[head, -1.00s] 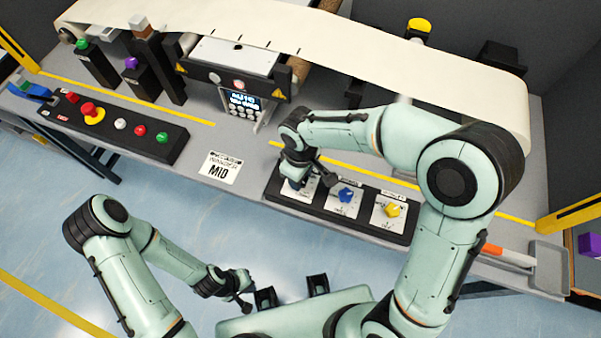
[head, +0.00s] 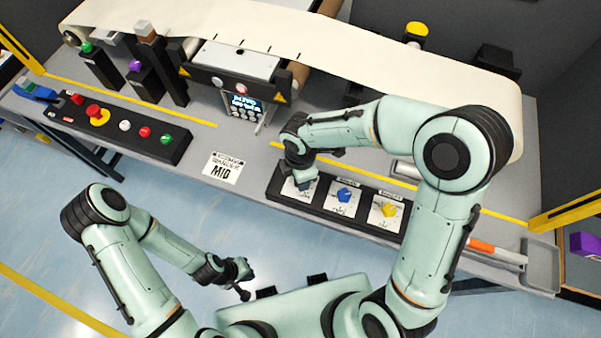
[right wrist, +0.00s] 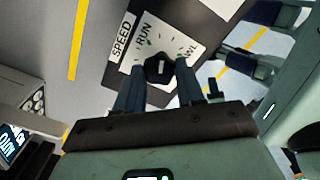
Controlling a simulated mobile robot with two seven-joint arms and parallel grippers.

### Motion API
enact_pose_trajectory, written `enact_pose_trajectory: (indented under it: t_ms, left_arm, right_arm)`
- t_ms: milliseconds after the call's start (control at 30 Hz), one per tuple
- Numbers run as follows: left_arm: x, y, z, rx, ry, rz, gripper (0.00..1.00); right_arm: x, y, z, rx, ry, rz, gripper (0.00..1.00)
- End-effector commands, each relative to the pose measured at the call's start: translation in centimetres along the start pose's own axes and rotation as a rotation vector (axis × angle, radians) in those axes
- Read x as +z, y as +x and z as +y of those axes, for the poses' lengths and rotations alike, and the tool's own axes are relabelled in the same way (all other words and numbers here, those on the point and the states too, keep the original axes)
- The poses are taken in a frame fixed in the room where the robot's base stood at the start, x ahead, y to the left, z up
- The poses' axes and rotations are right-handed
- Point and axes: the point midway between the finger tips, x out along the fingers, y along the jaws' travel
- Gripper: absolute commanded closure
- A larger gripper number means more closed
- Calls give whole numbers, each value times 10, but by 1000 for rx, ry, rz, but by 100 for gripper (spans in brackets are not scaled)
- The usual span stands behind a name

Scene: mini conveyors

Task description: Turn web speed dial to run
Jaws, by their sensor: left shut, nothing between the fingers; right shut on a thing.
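The web speed dial (right wrist: 158,68) is a dark knob on a white plate (right wrist: 183,48) in the right wrist view. The plate shows RUN on its upper left and letters ending in WL on its right; a SPEED label (right wrist: 121,38) is beside it. My right gripper (right wrist: 157,76) is shut on the knob, a finger on each side. Which mark the knob points to is not clear. In the head view my right gripper (head: 303,184) covers this dial at the left end of the black dial panel (head: 268,193). My left gripper (head: 245,286) is shut and empty, away from the bench.
A blue dial (head: 344,194) and a yellow dial (head: 389,210) sit to the right on the same panel. A black button box (head: 150,145) with a red emergency button (head: 95,110) is at the left. The cream web (head: 400,65) runs behind.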

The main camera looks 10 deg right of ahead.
Motion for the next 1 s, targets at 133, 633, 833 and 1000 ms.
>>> enact_pose_trajectory:
  t_ms: [133,633,833,1000]
  left_arm:
    - [-7,-11,6,3,3,9,100]
    - [-28,-36,22,13,13,36,100]
    - [-33,-41,26,15,15,43,100]
    - [-34,-43,27,16,16,45,100]
  right_arm:
    - [0,-3,2,2,-138,0,92]
    - [0,-3,2,3,-532,-1,92]
    - [1,-2,2,3,-616,-2,92]
    - [0,-2,2,3,-650,-2,92]
